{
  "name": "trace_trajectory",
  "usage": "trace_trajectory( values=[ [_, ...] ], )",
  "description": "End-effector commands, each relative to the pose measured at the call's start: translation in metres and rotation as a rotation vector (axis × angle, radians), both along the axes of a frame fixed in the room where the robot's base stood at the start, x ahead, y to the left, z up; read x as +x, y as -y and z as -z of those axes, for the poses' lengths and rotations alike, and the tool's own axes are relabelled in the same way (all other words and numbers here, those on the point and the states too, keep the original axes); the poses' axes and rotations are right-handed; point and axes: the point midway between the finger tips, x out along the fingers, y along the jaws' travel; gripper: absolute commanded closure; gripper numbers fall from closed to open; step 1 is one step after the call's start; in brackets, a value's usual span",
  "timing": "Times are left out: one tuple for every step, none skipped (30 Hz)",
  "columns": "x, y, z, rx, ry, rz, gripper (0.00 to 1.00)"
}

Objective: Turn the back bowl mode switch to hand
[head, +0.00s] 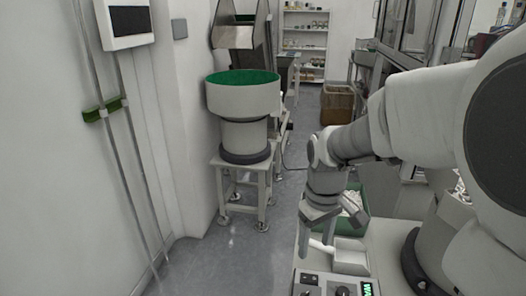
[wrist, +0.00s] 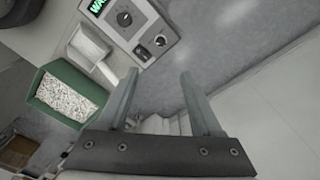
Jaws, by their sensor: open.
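A light grey control panel (head: 325,283) is at the bottom of the head view. It carries dark rotary knobs and a green lit display (head: 367,289). In the wrist view the panel (wrist: 139,34) is at the top, with one larger dark knob (wrist: 124,18) beside the display and smaller controls (wrist: 142,53) at its near end. I cannot tell which control is the back bowl mode switch, and no label is readable. My gripper (head: 317,240) points down just behind the panel. In the wrist view its fingers (wrist: 159,74) are apart, with nothing between them and the panel beyond their tips.
A bowl feeder (head: 243,103) with green lining stands on a stand along the left wall. A white tray (head: 348,256) and a green bin (wrist: 88,88) of small white parts lie beside the panel. A brown box (head: 338,104) and a shelf (head: 304,45) stand farther back.

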Motion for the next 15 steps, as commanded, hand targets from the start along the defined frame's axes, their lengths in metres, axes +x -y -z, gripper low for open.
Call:
trace_trajectory(
  values=[
    [0.005,0.000,0.013,0.002,-0.022,-0.019,0.33],
    [0.008,0.000,0.017,0.002,-0.030,-0.028,0.33],
    [0.010,0.000,0.022,0.004,-0.040,-0.040,0.33],
    [0.011,0.000,0.025,0.005,-0.046,-0.046,0.33],
    [0.012,0.000,0.027,0.005,-0.049,-0.051,0.33],
    [0.014,0.000,0.029,0.006,-0.053,-0.056,0.33],
    [0.014,0.000,0.031,0.006,-0.055,-0.058,0.33],
    [0.014,0.000,0.032,0.007,-0.057,-0.060,0.33],
    [0.015,-0.001,0.035,0.007,-0.058,-0.061,0.33],
    [0.014,-0.001,0.038,0.006,-0.059,-0.062,0.33],
    [0.014,0.000,0.041,0.006,-0.059,-0.062,0.33],
    [0.014,0.000,0.047,0.006,-0.059,-0.061,0.33],
    [0.014,0.000,0.051,0.006,-0.061,-0.061,0.33],
    [0.014,0.000,0.057,0.006,-0.061,-0.061,0.33],
    [0.013,-0.001,0.065,0.007,-0.060,-0.061,0.33]
  ],
)
